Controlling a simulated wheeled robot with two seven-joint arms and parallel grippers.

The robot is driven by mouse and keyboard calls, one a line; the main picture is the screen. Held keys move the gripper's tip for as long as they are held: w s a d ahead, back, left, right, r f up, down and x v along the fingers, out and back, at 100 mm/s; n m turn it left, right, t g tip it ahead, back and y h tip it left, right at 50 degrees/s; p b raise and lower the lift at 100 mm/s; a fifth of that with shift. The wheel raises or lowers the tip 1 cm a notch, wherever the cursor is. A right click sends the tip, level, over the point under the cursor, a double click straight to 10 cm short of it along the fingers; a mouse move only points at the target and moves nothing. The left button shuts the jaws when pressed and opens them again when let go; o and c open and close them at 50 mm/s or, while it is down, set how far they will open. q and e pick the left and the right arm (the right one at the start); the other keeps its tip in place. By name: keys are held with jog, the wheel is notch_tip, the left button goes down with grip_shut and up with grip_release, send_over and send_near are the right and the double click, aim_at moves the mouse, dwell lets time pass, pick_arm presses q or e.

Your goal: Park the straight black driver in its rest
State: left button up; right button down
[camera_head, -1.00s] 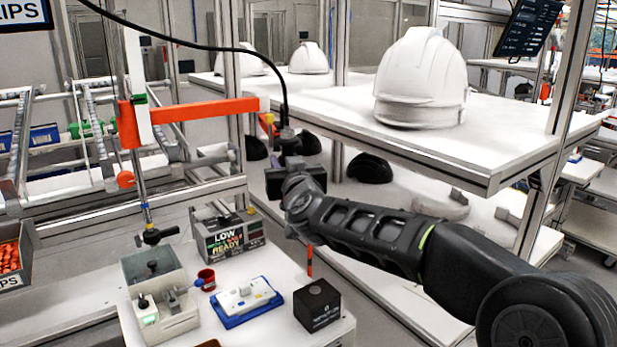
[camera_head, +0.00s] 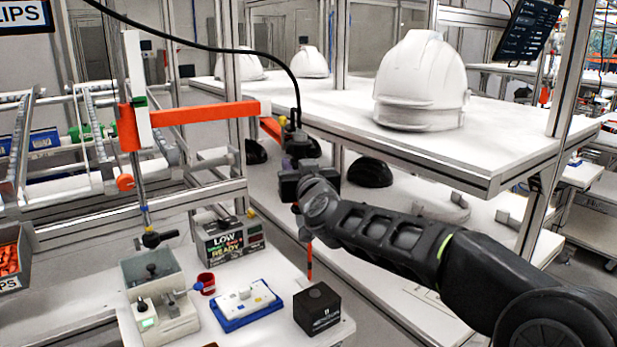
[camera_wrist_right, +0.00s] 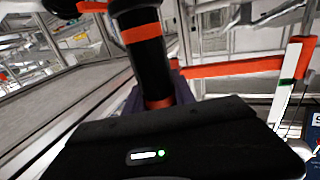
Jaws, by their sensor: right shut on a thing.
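A black cable rises from the driver's top. A dark cube with a round opening on top (camera_head: 317,309), which looks like the rest, stands at the bench's right front, below my gripper. My left gripper is not in view.
A blue-and-white tray (camera_head: 245,304), a red cup (camera_head: 206,283), a grey fixture box (camera_head: 155,290) and a display box (camera_head: 231,240) stand left of the cube. A shelf with a white helmet (camera_head: 420,80) is behind my arm. A thin orange upright (camera_head: 309,262) shows below my wrist.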

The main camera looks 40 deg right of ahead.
jog(key=w+d+b, duration=0.2)
jog(key=w+d, duration=0.1)
jog(key=d, duration=0.1)
jog(key=shift+w+d, duration=0.3)
jog(key=shift+d, duration=0.1)
jog(key=c, duration=1)
grip_release()
jog(key=shift+o, duration=0.3)
jog(key=shift+f, duration=0.15)
jog(key=o, duration=0.7)
jog(key=shift+o, duration=0.2)
jog(key=shift+s, duration=0.1)
